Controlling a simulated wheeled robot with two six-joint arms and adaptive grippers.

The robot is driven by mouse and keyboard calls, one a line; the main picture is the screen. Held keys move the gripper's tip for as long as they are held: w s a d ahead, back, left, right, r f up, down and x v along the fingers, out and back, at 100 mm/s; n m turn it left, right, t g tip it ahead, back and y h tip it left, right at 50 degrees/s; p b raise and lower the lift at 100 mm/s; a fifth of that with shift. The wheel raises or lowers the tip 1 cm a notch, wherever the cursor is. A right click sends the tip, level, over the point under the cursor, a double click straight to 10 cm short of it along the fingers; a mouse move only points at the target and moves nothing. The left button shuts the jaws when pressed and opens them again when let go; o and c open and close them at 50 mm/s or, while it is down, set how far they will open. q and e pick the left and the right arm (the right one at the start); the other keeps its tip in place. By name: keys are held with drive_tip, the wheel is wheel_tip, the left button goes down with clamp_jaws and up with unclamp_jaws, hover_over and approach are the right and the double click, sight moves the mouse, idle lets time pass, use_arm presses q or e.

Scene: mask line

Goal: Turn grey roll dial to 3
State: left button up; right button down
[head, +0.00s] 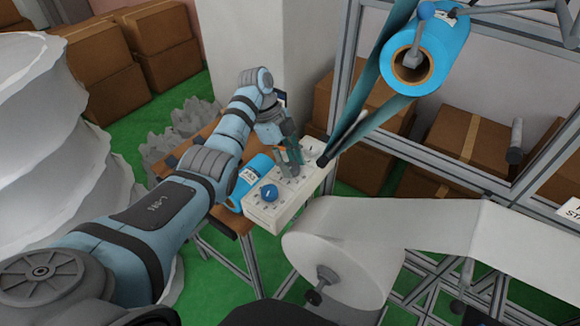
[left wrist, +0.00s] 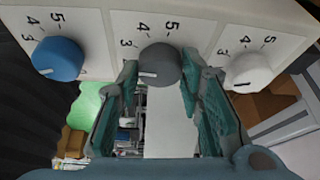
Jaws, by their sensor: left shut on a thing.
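The grey dial (left wrist: 161,66) sits in the middle of three dials on a white control box (head: 262,214). In the left wrist view its pale mark points to the left, a little below the printed 3. My left gripper (head: 289,165) is at the box in the head view. In the left wrist view its fingers (left wrist: 160,72) are on both sides of the grey dial, closed on it. The blue dial (left wrist: 57,59) and the white dial (left wrist: 250,72) are on either side. My right gripper is not in view.
The control box stands on a wooden table (head: 225,215) beside a blue roll (head: 250,178). A large white roll (head: 345,255) is close in front of the box. Another blue roll (head: 440,45) hangs on the metal frame above, with its film running down near the box.

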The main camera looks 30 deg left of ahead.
use_arm(q)
drive_tip(key=shift+f+m+g+b, duration=0.1)
drive_tip(key=shift+m+g+b, duration=0.5)
drive_tip(key=shift+m+b, duration=0.8)
drive_tip(key=o, duration=1.1)
drive_tip(key=shift+o, duration=0.2)
